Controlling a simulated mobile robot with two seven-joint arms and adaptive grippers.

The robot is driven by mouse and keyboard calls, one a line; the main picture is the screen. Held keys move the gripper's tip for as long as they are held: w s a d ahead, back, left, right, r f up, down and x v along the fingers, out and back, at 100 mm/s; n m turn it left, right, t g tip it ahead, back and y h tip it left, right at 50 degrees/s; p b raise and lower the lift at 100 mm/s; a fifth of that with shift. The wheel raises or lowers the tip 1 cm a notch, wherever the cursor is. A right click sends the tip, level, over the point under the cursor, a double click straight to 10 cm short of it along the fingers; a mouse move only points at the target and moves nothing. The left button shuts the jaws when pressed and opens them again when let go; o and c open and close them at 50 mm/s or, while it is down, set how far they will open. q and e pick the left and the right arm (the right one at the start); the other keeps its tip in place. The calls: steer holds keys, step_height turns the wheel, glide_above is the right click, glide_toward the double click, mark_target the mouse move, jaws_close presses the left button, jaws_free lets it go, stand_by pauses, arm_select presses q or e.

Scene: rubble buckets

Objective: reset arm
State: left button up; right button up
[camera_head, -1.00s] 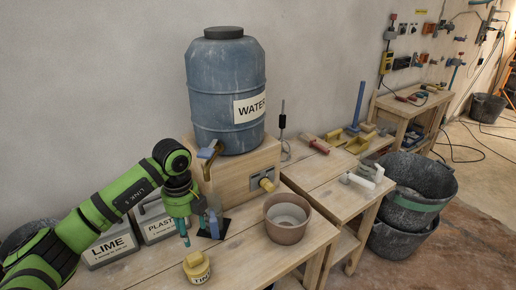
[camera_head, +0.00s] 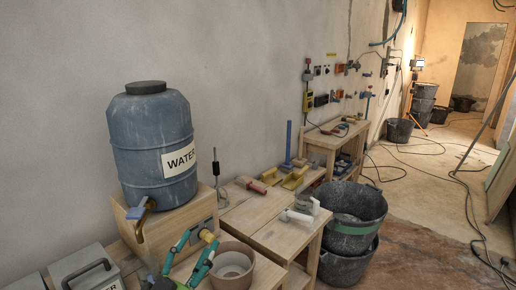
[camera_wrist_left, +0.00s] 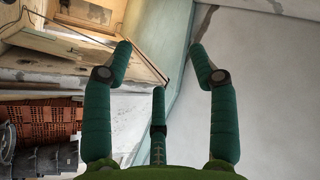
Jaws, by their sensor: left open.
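My left gripper (camera_head: 196,248) shows low in the head view, in front of the wooden stand under the water barrel and just left of the brown pot. Its teal fingers point up and are spread apart with nothing between them. In the left wrist view, the gripper (camera_wrist_left: 160,55) also has its fingers wide apart and empty, with wall and room surfaces beyond. My right gripper is in neither view.
The blue water barrel (camera_head: 154,150) stands on a wooden stand. A brown pot (camera_head: 232,268) sits close to my left gripper. Stacked black buckets (camera_head: 352,240) stand beyond the bench. A grey lidded container (camera_head: 85,268) is at lower left.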

arm_select(q)
steer(key=s+a+f+n+g+y, duration=0.3)
steer(key=a+f+n+y, duration=0.15)
steer(key=f, duration=0.35)
steer(key=s+a+f+n+g+y, duration=0.3)
steer(key=a+f+n+y, duration=0.15)
steer(key=f, duration=0.25)
steer(key=s+d+f+g+h, duration=0.1)
steer(key=s+f+g, duration=0.45)
steer(key=s, duration=0.45)
steer(key=s+d+f+g, duration=0.1)
steer(key=s+f+g, duration=0.5)
steer(key=s, duration=0.4)
step_height(320, 180, down, 24)
steer(key=s, duration=0.2)
steer(key=s+a+f+g, duration=0.1)
steer(key=s+a+f, duration=0.2)
steer(key=s+f, duration=1.1)
steer(key=shift+s, duration=0.5)
steer(key=shift+a+g, duration=0.1)
steer(key=shift+g, duration=0.15)
